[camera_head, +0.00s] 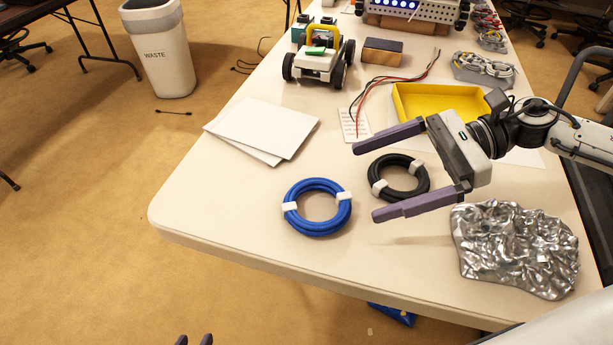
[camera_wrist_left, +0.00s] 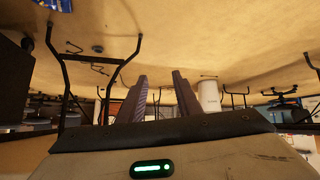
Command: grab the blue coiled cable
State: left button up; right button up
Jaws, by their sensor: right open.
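The blue coiled cable (camera_head: 320,231) lies flat on the table near its front left edge, with two white ties around it. My right gripper (camera_head: 365,182) comes in from the right in the head view. Its jaws are wide apart, with nothing held, and its fingers point left towards the blue cable. The blue cable is clear of the fingertips in the picture. My left gripper (camera_head: 194,340) shows only its fingertips at the bottom edge, off the table. In the left wrist view the left gripper (camera_wrist_left: 158,78) has its fingers apart with nothing between them.
A black coiled cable (camera_head: 420,188) lies between my right fingers in the picture. Crumpled foil (camera_head: 510,250) is at front right. White papers (camera_head: 262,128), a wheeled robot (camera_head: 318,66), loose wires (camera_head: 392,82) and a yellow tray (camera_head: 400,105) lie farther back. The table's (camera_head: 230,215) front left is clear.

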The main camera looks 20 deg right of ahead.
aim_at(328, 208)
jog(key=x, duration=0.4)
jog(key=shift+s+a+r, duration=0.1)
jog(key=shift+s+a, duration=0.05)
jog(key=shift+s, duration=0.2)
jog(key=x, duration=0.4)
jog(key=shift+a+p, duration=0.2)
jog(key=shift+p, duration=0.1)
jog(key=shift+a+f, duration=0.25)
jog(key=shift+a, duration=0.05)
jog(key=c, duration=0.7)
pick_arm(q)
jog(key=shift+s+f, duration=0.3)
jog(key=shift+s, duration=0.5)
pick_arm(e)
jog(key=shift+c, duration=1)
